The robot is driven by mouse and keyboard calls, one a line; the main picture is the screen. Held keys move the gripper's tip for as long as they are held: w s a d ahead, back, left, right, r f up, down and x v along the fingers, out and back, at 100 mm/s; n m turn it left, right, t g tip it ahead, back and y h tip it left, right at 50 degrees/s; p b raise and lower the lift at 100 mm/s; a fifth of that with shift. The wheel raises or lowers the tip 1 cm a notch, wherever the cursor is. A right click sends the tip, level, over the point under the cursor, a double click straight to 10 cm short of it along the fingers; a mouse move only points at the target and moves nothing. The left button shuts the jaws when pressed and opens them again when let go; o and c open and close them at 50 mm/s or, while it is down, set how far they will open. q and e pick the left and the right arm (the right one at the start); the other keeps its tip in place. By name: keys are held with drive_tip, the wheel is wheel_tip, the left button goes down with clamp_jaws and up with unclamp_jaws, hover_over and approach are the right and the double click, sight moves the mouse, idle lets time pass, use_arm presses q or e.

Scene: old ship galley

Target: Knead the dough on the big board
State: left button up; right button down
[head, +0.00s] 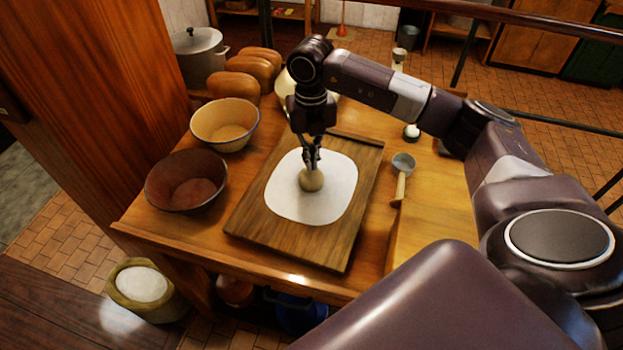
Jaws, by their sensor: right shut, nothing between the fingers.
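The big board (249,221) is a dark wooden slab lying on the table. A flat white round patch (330,202), which looks like flour or a mat, covers its middle. The dough (312,181) is a small beige ball on the white patch. My right gripper (312,164) points straight down over the dough, with its shut fingertips at the ball's top. I cannot tell whether they touch or press into it. My left gripper is out of view.
A brown bowl (165,204) and a cream bowl (250,134) stand left of the board. Several loaves (234,86) and a lidded pot (201,68) are behind them. A scoop (401,170) lies to the right. A flour sack (134,291) stands on the floor.

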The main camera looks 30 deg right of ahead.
drive_tip(key=shift+f+b, duration=0.3)
drive_tip(key=shift+f, duration=0.2)
drive_tip(key=shift+s+f, duration=0.15)
drive_tip(key=shift+s, duration=0.05)
idle(0.5)
drive_tip(key=shift+w+r+p, duration=0.15)
drive_tip(key=shift+r+p, duration=0.35)
drive_tip(key=shift+r, duration=0.6)
drive_tip(key=shift+f, duration=0.2)
